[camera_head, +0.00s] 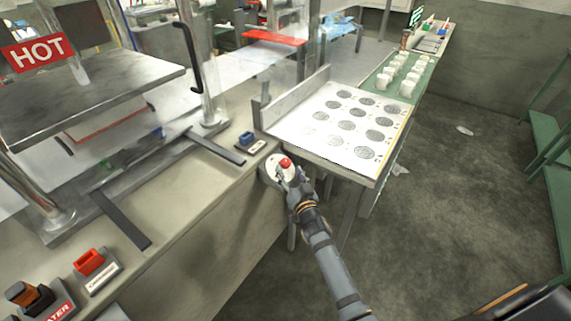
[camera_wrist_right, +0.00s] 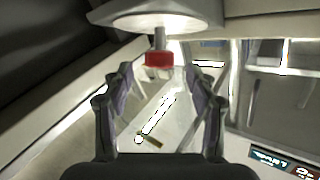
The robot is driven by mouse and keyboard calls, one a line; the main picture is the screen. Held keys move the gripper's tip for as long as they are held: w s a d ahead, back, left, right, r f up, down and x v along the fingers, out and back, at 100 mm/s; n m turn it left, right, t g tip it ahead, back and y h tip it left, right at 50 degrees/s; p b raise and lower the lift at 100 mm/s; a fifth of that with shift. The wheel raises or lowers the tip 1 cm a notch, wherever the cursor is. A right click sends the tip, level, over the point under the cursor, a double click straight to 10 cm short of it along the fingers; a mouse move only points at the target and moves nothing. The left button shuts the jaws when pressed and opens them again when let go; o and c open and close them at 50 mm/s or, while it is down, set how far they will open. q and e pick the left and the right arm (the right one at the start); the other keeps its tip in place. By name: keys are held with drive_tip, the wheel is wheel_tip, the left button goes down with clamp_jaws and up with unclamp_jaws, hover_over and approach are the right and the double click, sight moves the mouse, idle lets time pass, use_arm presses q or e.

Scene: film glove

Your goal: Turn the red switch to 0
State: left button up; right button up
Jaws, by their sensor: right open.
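A red knob (camera_head: 285,163) sits on a metal stem on a round white base (camera_head: 269,170) at the front edge of the counter. In the right wrist view the red knob (camera_wrist_right: 158,59) shows just beyond my fingertips, below the white base (camera_wrist_right: 155,14). My right gripper (camera_head: 291,178) is open and close to the knob; in its wrist view the fingers (camera_wrist_right: 163,80) are apart with nothing held. I cannot tell whether they touch the knob. A separate red rocker switch (camera_head: 89,262) stands at the lower left. My left gripper is out of view.
A blue switch (camera_head: 246,138) stands on the counter behind the knob. A heated press with a HOT sign (camera_head: 38,51) is at the left. A white table with dark round prints (camera_head: 345,124) lies right of the knob. The floor (camera_head: 450,200) at the right is mostly free.

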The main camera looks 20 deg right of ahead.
sight(287, 167)
drive_tip(key=w+b, duration=0.1)
drive_tip(key=w, duration=0.3)
drive_tip(key=shift+w+f, duration=0.1)
drive_tip(key=shift+w, duration=0.45)
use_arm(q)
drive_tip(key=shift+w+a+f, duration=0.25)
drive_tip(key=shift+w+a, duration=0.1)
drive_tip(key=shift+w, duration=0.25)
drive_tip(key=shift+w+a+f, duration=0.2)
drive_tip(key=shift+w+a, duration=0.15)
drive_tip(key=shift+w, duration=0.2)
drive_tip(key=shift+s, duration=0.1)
